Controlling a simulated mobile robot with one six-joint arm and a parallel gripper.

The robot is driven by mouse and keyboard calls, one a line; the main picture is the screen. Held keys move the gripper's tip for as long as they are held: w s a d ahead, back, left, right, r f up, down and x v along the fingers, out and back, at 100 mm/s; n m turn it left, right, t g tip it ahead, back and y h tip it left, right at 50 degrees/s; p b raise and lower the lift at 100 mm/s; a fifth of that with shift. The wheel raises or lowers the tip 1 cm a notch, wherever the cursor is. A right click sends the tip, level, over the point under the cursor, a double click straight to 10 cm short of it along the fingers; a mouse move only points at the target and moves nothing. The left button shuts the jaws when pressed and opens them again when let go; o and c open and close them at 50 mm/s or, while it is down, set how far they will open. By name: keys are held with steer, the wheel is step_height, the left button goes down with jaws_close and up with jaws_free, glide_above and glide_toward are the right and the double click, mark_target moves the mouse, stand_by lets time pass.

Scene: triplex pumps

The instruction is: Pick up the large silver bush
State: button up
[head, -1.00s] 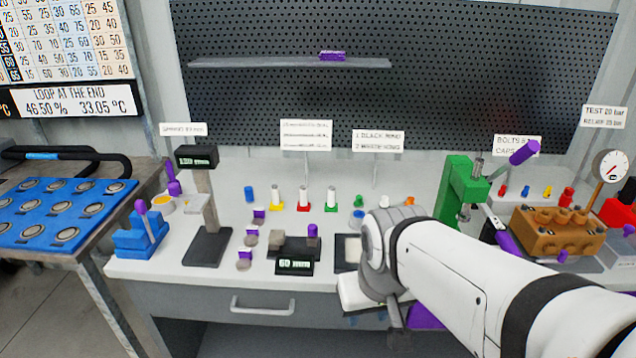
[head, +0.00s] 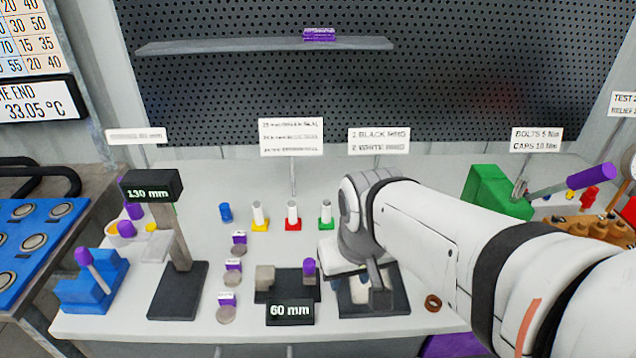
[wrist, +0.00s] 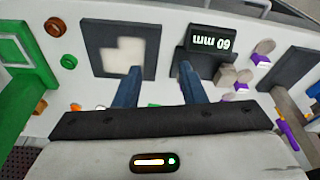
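Several silver-grey round pieces with purple tags stand in a column on the bench, left of the 60 mm stand: a front one (head: 227,314), a middle one (head: 233,278) and a back one (head: 239,250). I cannot tell which is the large silver bush. Two of them also show at the right in the wrist view, one nearer the top (wrist: 265,46) and one lower (wrist: 243,76). My gripper (wrist: 157,78) is open and empty, its blue fingers apart above the bench between the dark pad and the 60 mm stand. In the head view my arm hides most of it.
The 60 mm stand (head: 290,313) is close to my gripper. A tall 130 mm stand (head: 178,295) is left of the silver pieces. White cylinders stand behind. A copper ring (head: 432,303) lies right.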

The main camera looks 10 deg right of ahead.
steer(key=shift+o, duration=0.7)
steer(key=shift+w, duration=0.15)
steer(key=o, duration=0.5)
steer(key=w+d+f, duration=0.2)
steer(key=w+d, duration=0.2)
steer(key=w, duration=0.5)
steer(key=w+d+f, duration=0.1)
steer(key=w+d, duration=0.1)
steer(key=w, duration=0.1)
steer(key=w+d+f, duration=0.2)
steer(key=w, duration=0.1)
steer(key=w+d+f+b, duration=0.1)
steer(key=w+d+f, duration=0.1)
steer(key=w, duration=0.1)
steer(key=shift+w+f, duration=0.1)
steer(key=shift+w, duration=0.3)
steer(key=shift+t, duration=0.3)
steer(key=shift+s+d+x, duration=0.1)
steer(key=shift+d+x, duration=0.05)
steer(key=shift+x, duration=1)
steer(key=shift+s+d+x, duration=0.1)
steer(key=shift+x, duration=1.1)
steer(key=shift+s+d+x, duration=0.1)
steer(key=shift+d+x, duration=0.05)
steer(key=shift+x, duration=1)
